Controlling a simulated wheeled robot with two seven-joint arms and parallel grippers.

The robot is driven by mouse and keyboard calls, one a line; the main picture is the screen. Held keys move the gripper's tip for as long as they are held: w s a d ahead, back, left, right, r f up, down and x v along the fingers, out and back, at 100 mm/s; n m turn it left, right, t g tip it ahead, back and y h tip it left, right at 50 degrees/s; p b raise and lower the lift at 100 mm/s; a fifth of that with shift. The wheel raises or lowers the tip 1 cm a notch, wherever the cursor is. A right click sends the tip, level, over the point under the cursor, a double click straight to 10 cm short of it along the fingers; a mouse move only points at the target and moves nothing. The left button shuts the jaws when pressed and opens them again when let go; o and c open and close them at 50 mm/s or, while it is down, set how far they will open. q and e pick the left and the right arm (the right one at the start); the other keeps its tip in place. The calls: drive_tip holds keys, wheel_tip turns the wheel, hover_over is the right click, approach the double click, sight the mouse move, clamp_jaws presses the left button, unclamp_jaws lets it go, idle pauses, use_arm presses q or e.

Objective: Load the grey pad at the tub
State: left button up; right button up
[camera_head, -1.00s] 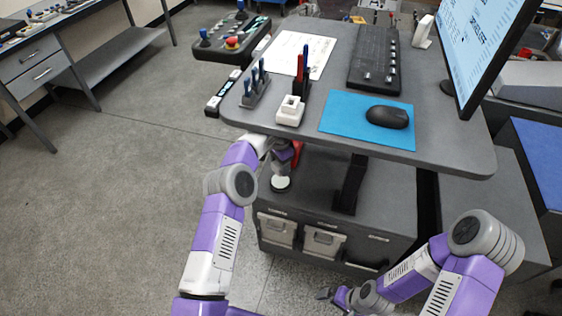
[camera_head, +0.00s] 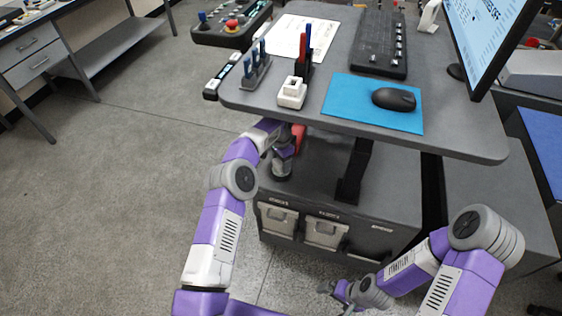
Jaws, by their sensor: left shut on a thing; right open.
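My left gripper (camera_head: 283,165) is below the front edge of the desk, over the top of the low grey cabinet (camera_head: 390,190). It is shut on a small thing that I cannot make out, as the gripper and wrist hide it. A red object (camera_head: 299,138) shows right beside it, partly behind my arm and under the desk edge. My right gripper (camera_head: 338,289) is open and low in front of the cabinet, with nothing seen in it. I cannot make out which thing is the grey pad or the tub.
The desk (camera_head: 450,140) overhangs the cabinet and carries a blue mat (camera_head: 345,98), a mouse (camera_head: 394,99), a keyboard (camera_head: 378,45), a white block (camera_head: 291,92) and pen holders. Labelled bins (camera_head: 326,232) sit in the cabinet front.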

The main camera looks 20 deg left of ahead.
use_arm(q)
drive_tip(key=shift+f+b, duration=0.3)
drive_tip(key=shift+f, duration=0.25)
idle(1.0)
